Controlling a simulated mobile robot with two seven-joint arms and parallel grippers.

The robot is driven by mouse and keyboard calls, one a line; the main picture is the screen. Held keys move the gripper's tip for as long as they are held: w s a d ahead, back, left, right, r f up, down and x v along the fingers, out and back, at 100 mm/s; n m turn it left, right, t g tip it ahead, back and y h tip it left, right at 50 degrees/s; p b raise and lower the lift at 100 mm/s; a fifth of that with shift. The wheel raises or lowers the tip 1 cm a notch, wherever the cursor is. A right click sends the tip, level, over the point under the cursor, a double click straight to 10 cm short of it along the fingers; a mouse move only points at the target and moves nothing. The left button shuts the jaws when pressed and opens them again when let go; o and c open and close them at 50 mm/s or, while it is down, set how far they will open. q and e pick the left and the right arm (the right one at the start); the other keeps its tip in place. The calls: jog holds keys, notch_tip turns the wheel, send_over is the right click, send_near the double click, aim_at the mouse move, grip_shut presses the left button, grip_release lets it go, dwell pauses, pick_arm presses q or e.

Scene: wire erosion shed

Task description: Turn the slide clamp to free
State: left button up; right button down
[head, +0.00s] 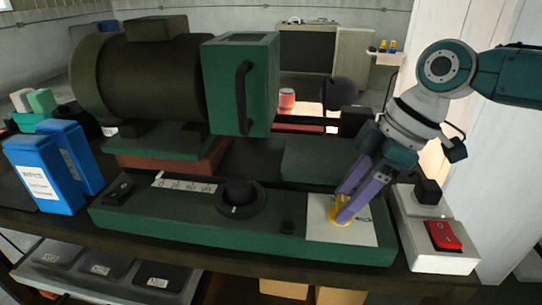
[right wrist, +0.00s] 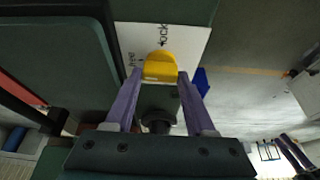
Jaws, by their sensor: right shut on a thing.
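The slide clamp is a yellow knob (head: 340,217) on a white label plate (head: 362,235) at the right end of the green machine base. My right gripper (head: 345,214) reaches down from the upper right, its purple fingers shut on the knob. In the right wrist view the yellow knob (right wrist: 160,68) sits between the fingertips. The label (right wrist: 192,42) there shows a word like "lock"; another word is partly hidden. I cannot read which mark the knob points to. Purple bars in that view's lower right corner may be my left gripper (right wrist: 296,154); its jaws are unclear.
A white box with a red switch (head: 443,235) stands close right of the label. A black dial (head: 242,197) and a motor with a green handled housing (head: 240,85) are to the left. Blue cartons (head: 45,178) stand at the far left. A white post rises behind my right arm.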

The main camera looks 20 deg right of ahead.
jog(key=shift+n, duration=0.4)
jog(key=shift+c, duration=1.2)
grip_release()
jog(key=v, duration=1)
jog(key=shift+w+b, duration=0.15)
jog(key=shift+b, duration=0.25)
